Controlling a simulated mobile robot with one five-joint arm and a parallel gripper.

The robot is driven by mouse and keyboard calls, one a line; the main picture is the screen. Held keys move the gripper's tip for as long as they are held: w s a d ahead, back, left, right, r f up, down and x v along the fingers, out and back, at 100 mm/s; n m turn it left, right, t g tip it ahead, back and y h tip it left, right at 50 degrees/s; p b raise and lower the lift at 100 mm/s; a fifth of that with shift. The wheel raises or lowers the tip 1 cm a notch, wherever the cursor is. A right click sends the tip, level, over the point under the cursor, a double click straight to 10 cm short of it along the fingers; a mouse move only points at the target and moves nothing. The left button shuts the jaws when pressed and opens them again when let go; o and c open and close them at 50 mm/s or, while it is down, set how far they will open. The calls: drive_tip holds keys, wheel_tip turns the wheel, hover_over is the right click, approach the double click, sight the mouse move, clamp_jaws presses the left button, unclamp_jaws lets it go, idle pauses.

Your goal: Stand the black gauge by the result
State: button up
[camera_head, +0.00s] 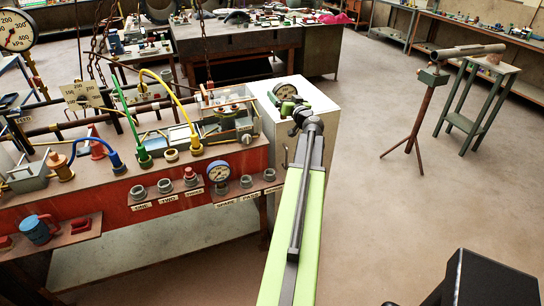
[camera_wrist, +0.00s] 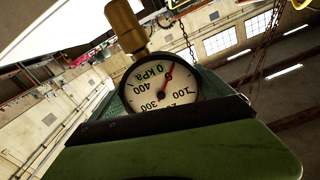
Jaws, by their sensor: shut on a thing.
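My gripper (camera_head: 291,106) is shut on the black gauge (camera_head: 284,92), held at the arm's far end above a white cabinet top. In the wrist view the black gauge (camera_wrist: 161,88) has a black rim, a pale kPa dial and a red needle near the zero end. It appears upside down there, with its brass stem (camera_wrist: 126,26) at the top of the picture. On the red bench's front ledge, labelled sockets run in a row. The right ones read SPARE (camera_head: 225,203), PASS (camera_head: 250,196) and a third label (camera_head: 273,189), too small to read surely.
A blue gauge (camera_head: 219,172) stands on the ledge near SPARE. A large gauge (camera_head: 16,31), hoses and pipes crowd the red bench (camera_head: 120,205). The white cabinet (camera_head: 317,103) stands beside it. A tripod stand (camera_head: 428,105) and a green stool (camera_head: 480,100) stand right; floor between is clear.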

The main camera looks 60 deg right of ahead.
drive_tip(key=w+a+f+b, duration=0.1)
drive_tip(key=a+f+b, duration=0.2)
drive_tip(key=f+b, duration=0.5)
drive_tip(key=w+a+f+b, duration=0.1)
drive_tip(key=a+f+b, duration=0.2)
drive_tip(key=f+b, duration=0.5)
wheel_tip(320, 180, down, 4)
drive_tip(key=shift+w, duration=0.4)
drive_tip(key=shift+a, duration=0.1)
wheel_tip(320, 180, down, 6)
drive_tip(key=b, duration=0.6)
drive_tip(key=shift+f+b, duration=1.75)
drive_tip(key=shift+b, duration=0.2)
